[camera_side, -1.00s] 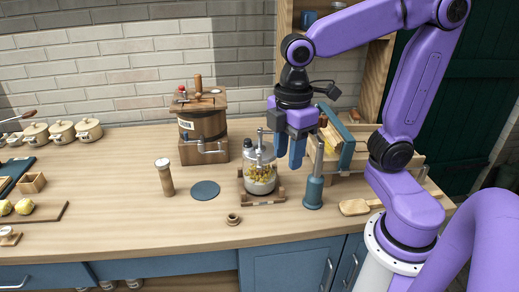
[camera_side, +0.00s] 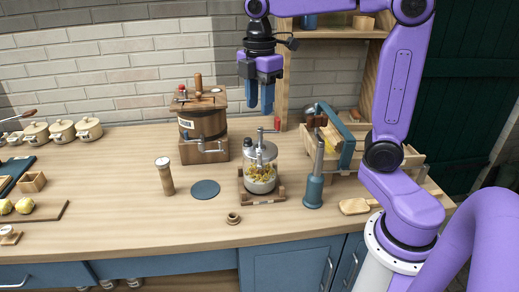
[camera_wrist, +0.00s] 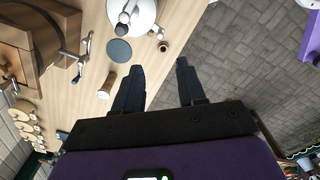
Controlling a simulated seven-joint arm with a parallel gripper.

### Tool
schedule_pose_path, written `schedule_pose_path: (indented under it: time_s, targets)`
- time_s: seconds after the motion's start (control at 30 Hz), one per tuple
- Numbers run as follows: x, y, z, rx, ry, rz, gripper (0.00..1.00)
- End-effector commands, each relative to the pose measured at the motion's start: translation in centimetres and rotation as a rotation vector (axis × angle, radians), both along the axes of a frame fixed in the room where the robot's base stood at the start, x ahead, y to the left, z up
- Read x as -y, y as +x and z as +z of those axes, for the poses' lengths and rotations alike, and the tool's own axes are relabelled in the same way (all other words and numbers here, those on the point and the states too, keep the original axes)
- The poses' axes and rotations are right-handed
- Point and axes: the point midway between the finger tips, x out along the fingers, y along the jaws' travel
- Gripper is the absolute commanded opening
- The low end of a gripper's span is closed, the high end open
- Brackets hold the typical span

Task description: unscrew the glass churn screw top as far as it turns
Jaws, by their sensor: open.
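The glass churn (camera_side: 261,172) stands upright in a wooden cradle on the counter, with yellowish pieces inside. Its screw top (camera_side: 259,155) is grey metal with an upright crank shaft and knob. In the wrist view the round top (camera_wrist: 140,14) shows at the upper edge, partly cut off. My gripper (camera_side: 259,112) points down with blue fingers, above the churn and apart from it. In the wrist view my gripper (camera_wrist: 161,70) has its two fingers spread with nothing between them.
A wooden barrel churn (camera_side: 206,122) stands behind left. A blue-based post (camera_side: 314,185) and a wooden rack (camera_side: 345,150) stand right.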

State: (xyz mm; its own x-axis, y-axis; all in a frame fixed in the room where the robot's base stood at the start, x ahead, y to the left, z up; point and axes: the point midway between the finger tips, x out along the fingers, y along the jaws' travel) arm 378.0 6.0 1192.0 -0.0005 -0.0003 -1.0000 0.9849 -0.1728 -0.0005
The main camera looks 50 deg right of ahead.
Motion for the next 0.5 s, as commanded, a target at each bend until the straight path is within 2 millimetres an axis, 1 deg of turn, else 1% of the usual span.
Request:
schedule_pose_path:
  time_s: [0.03, 0.1, 0.5]
  targets:
    - [0.0, -0.1, -1.0, -0.005, -0.001, 0.000, 0.40]
    - [0.1, -0.2, -2.4, -0.005, -0.002, 0.000, 0.40]
    - [0.0, -0.1, -9.8, -0.005, -0.002, -0.001, 0.40]
